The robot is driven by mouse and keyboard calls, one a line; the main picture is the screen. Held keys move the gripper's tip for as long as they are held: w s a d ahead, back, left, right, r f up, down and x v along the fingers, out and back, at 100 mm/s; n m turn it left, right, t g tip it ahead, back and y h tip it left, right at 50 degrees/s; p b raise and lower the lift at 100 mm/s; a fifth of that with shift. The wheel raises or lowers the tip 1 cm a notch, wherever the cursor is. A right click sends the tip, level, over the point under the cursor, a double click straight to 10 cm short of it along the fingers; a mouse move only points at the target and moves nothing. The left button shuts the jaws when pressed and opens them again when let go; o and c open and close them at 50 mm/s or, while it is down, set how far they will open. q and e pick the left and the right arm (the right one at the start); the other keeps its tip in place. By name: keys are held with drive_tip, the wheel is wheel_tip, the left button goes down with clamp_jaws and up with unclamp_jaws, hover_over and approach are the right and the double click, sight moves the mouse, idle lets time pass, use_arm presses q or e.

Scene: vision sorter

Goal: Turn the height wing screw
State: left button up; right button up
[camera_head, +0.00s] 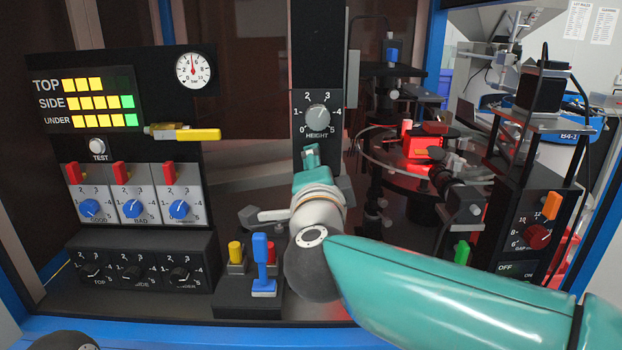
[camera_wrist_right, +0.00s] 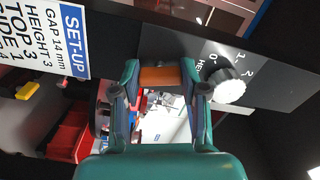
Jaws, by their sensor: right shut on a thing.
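The HEIGHT dial (camera_head: 318,117) is a light grey knob on a dark upright panel, with a scale from 0 to 5. It also shows in the right wrist view as a white knob (camera_wrist_right: 229,86). My right gripper (camera_head: 311,155) is just below this dial. In the right wrist view its two fingers (camera_wrist_right: 160,80) are shut on an orange-brown piece (camera_wrist_right: 159,76), which looks like the height wing screw. In the head view that piece is hidden by the gripper.
A set-up card (camera_wrist_right: 50,40) reads GAP 14 mm, HEIGHT 3, TOP 3. To the left stands a panel with yellow-green lights (camera_head: 98,105) and blue knobs (camera_head: 132,208). A blue lever (camera_head: 262,250) stands near my arm. A glass turntable (camera_head: 385,160) is to the right.

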drive_tip(key=shift+f+m+b, duration=0.15)
drive_tip(key=shift+m+b, duration=0.2)
drive_tip(key=shift+m, duration=0.5)
drive_tip(key=shift+f+m+b, duration=0.15)
drive_tip(key=shift+m+b, duration=0.2)
drive_tip(key=shift+m, duration=0.5)
drive_tip(key=o, duration=1.1)
drive_tip(key=shift+d, duration=0.15)
drive_tip(key=shift+o, duration=0.2)
drive_tip(key=shift+r, duration=0.1)
drive_tip(key=shift+r, duration=0.1)
drive_tip(key=s, duration=1.2)
